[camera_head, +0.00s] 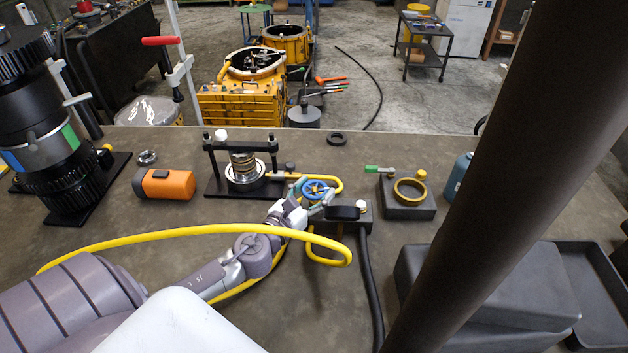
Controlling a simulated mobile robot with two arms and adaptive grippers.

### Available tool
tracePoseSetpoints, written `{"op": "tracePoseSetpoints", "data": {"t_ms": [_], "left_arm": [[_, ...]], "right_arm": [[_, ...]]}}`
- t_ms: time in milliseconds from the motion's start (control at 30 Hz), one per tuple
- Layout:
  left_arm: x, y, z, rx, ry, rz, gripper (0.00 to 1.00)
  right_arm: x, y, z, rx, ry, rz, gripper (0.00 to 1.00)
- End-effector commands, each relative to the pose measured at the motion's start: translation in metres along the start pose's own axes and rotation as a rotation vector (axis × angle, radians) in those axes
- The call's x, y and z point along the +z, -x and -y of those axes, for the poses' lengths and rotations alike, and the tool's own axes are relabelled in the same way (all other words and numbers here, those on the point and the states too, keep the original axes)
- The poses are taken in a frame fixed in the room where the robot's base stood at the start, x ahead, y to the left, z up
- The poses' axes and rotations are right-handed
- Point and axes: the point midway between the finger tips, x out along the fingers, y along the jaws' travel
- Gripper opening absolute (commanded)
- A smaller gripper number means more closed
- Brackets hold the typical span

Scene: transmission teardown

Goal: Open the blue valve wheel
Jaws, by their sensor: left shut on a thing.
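The blue valve wheel (315,189) stands near the middle of the workbench, on a dark valve block (350,213) with yellow hoses running to it. My left arm comes in from the lower left. My left gripper (316,203) is at the near side of the wheel, with its fingers shut on the rim. The fingers and wrist hide part of the wheel's near side. My right gripper does not show.
An orange box (164,184) lies left. A block with a brass ring (408,192) sits right, near dark bins (500,290).

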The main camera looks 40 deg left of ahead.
Motion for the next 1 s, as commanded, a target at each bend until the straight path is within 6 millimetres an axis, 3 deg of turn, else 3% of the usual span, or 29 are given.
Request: {"op": "tracePoseSetpoints", "data": {"t_ms": [100, 400, 1000], "left_arm": [[0.004, -0.001, 0.001, 0.084, 0.005, 0.002, 0.31], [0.002, -0.001, 0.001, 0.223, 0.002, 0.002, 0.31], [0.001, -0.001, 0.0, 0.261, -0.002, 0.004, 0.31]], "right_arm": [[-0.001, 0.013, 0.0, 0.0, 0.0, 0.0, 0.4], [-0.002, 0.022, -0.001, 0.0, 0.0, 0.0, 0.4], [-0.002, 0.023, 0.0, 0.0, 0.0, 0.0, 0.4]]}}
